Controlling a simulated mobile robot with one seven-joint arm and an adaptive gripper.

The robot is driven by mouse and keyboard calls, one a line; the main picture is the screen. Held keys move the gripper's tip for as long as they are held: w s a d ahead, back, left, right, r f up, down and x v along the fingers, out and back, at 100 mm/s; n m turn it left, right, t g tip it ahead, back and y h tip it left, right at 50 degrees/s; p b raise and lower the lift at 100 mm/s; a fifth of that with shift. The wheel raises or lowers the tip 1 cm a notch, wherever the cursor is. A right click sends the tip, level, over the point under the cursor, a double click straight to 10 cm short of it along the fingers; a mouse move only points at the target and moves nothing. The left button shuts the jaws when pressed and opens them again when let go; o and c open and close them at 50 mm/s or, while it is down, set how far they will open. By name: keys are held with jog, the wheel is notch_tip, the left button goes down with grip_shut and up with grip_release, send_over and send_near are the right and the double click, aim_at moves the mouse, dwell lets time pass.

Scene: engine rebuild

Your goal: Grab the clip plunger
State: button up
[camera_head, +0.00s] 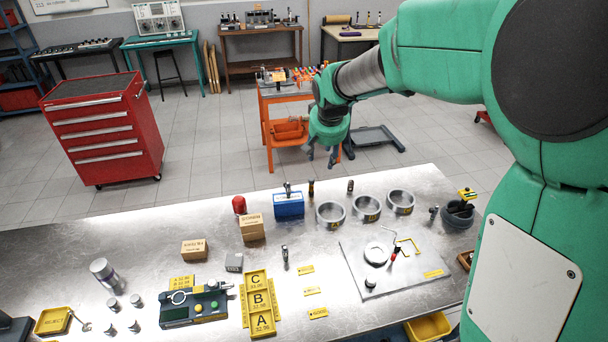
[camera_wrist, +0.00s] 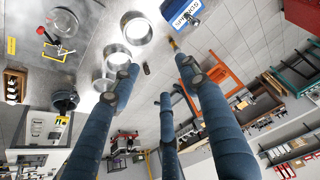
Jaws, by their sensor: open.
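My gripper (camera_head: 321,158) is open and empty, raised in the air above the far edge of the metal bench. In the wrist view its spread fingers (camera_wrist: 160,75) show with nothing between them. I cannot tell for sure which item is the clip plunger. Small upright candidates at the back of the bench are a black and yellow tool (camera_head: 311,188) and a dark piece (camera_head: 350,186), which also shows in the wrist view (camera_wrist: 146,69). A small dark and silver tool (camera_head: 285,253) stands mid-bench. A red-handled piece (camera_head: 394,253) is on the metal plate.
Three metal rings (camera_head: 367,208) and a blue box (camera_head: 289,206) stand near the bench's back edge. Cardboard boxes (camera_head: 252,228), yellow A/B/C trays (camera_head: 255,278) and a green-black gauge device (camera_head: 194,305) crowd the left half. An orange cart (camera_head: 267,119) stands behind the bench.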

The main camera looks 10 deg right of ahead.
jog(key=w+d+f+p, duration=0.1)
jog(key=w+f+p, duration=0.1)
jog(key=w+f, duration=0.7)
jog(key=m+p, duration=0.1)
send_near(311, 180)
jog(key=shift+s+a+r+g, duration=0.1)
jog(key=shift+r+g, duration=0.05)
jog(key=shift+r, duration=0.3)
jog(key=shift+s+r+g, duration=0.1)
jog(key=shift+r+g, duration=0.05)
jog(key=shift+r, duration=0.3)
jog(key=shift+f, duration=0.1)
jog(key=shift+x, duration=4.2)
jog(key=shift+p+x, duration=0.3)
jog(key=shift+x, duration=2.35)
